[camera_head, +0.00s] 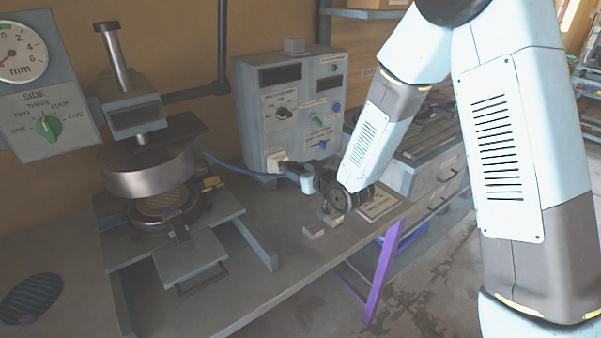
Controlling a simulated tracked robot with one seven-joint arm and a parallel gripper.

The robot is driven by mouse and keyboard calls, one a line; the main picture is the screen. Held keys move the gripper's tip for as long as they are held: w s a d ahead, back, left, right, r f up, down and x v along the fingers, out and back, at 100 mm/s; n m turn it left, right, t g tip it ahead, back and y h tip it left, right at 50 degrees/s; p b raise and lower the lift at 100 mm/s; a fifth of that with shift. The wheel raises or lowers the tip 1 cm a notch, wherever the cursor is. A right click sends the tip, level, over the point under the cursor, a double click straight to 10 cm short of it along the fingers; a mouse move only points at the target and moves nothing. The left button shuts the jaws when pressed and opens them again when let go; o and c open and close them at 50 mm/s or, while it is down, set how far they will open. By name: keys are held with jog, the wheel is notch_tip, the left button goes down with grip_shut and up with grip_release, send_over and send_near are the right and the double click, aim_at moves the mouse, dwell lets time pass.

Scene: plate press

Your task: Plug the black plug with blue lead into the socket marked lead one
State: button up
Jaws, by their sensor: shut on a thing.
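The grey control box (258,115) stands at the back of the bench. A pale plate (277,158) sits low on its front face, with a dark part at it; its lettering is too small to read. My gripper (287,168) is right in front of this plate, shut on the black plug, which is mostly hidden by the fingers. The blue lead (230,163) runs from the heated press to the gripper. I cannot tell whether the plug is in the socket or just in front of it.
The press (148,172) with its round plates stands to the left. Small blocks (313,230) and a labelled plate (380,205) lie near the bench's right edge, below my wrist. A dial gauge panel (45,90) is at far left.

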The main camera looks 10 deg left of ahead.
jog(key=shift+x, duration=1.9)
jog(key=o, duration=1.1)
